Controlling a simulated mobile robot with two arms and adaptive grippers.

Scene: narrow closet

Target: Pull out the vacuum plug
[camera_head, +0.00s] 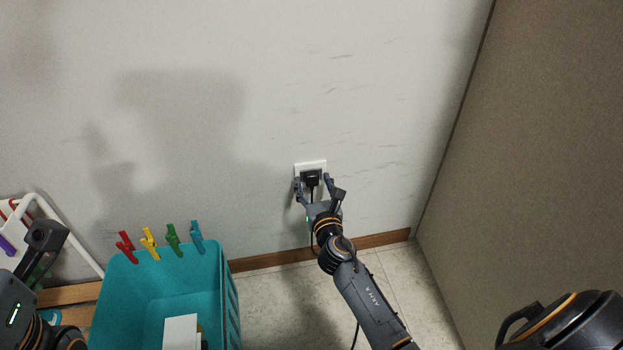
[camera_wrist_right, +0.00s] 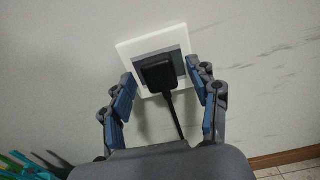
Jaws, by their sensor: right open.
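The black plug (camera_head: 311,178) sits in the white wall outlet (camera_head: 311,164), and its cord hangs down from it. In the right wrist view the plug (camera_wrist_right: 158,74) is seated against the socket face of the outlet (camera_wrist_right: 124,50). My right gripper (camera_head: 314,184) is open at the outlet, with one finger on each side of the plug. In the wrist view there are gaps between the plug and both fingers of the gripper (camera_wrist_right: 166,95). Part of my left arm shows at the lower left, but its fingers cannot be made out.
A teal basket (camera_head: 230,300) with several coloured clothes pegs (camera_head: 173,240) on its rim stands left of my right arm. A white rack (camera_head: 75,240) leans at the far left. A brown panel (camera_head: 545,150) closes off the right side. Tiled floor (camera_head: 275,295) shows between basket and arm.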

